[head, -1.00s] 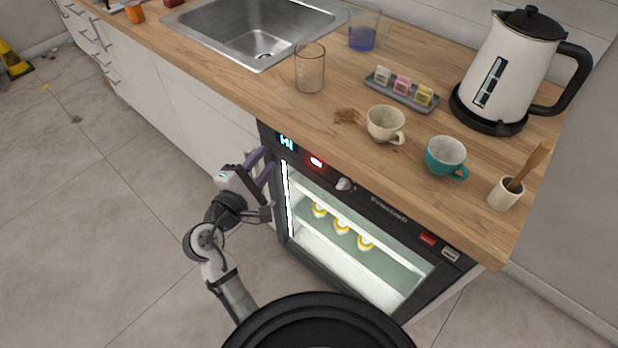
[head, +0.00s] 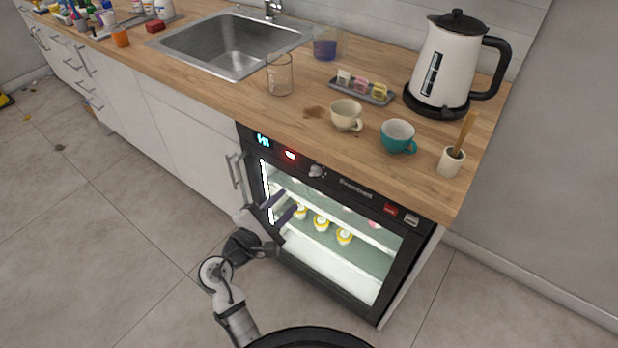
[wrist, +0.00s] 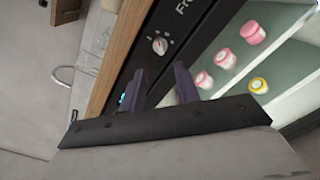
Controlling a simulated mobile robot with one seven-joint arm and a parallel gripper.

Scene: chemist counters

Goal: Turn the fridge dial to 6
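The fridge (head: 345,283) is a black-framed, glass-fronted unit under the counter, lit inside. Its dial (head: 317,171) is a small light knob on the black top panel, right of a glowing red button (head: 290,155) and a blue display (head: 263,140). The dial also shows in the wrist view (wrist: 160,45), with small marks around it too small to read surely. My gripper (head: 280,207) is in front of the fridge's left side, below and left of the dial. Its two purple fingers (wrist: 163,88) are apart with nothing between them, pointing toward the panel.
Yellow-capped jars (head: 321,222) stand behind the glass. The wooden counter (head: 260,117) above holds a beige cup (head: 346,114), a teal cup (head: 397,136), a glass beaker (head: 279,75) and a kettle (head: 440,65). Cabinet handles (head: 237,170) stick out left of the fridge. Floor in front is clear.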

